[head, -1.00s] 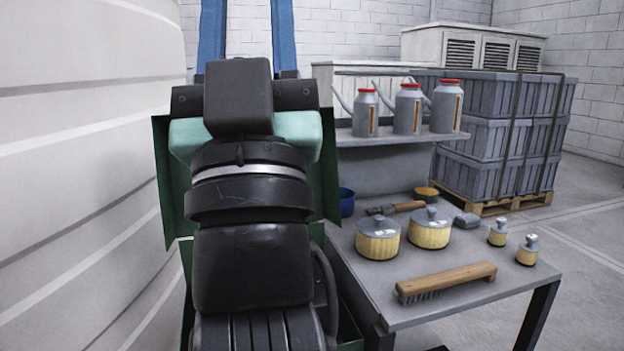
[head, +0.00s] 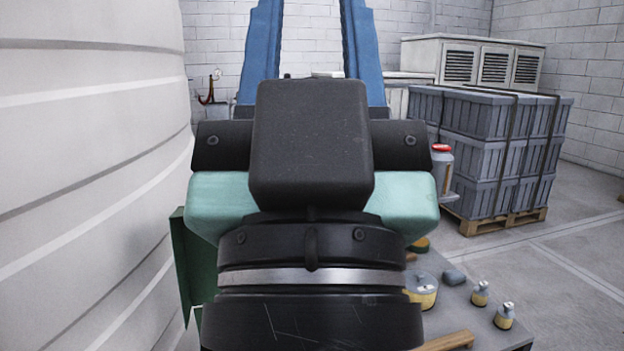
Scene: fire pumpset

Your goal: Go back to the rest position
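My arm fills the middle of the head view, with black and teal links. My gripper (head: 314,45) is at its far end, pointing away from me. Its two long blue fingers stand wide apart, with the white wall showing between them. I see nothing held between the visible parts of the fingers; their tips run to the top edge of the picture. The wrist hides the gripper's base.
The grey workbench (head: 480,325) is at lower right, mostly behind my arm. It bears small yellow-and-grey containers (head: 504,317) and a wooden brush (head: 448,341). A red-capped can (head: 442,170) shows beside my arm. Strapped grey crates (head: 490,150) stand behind. A large white tank (head: 90,180) is close on the left.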

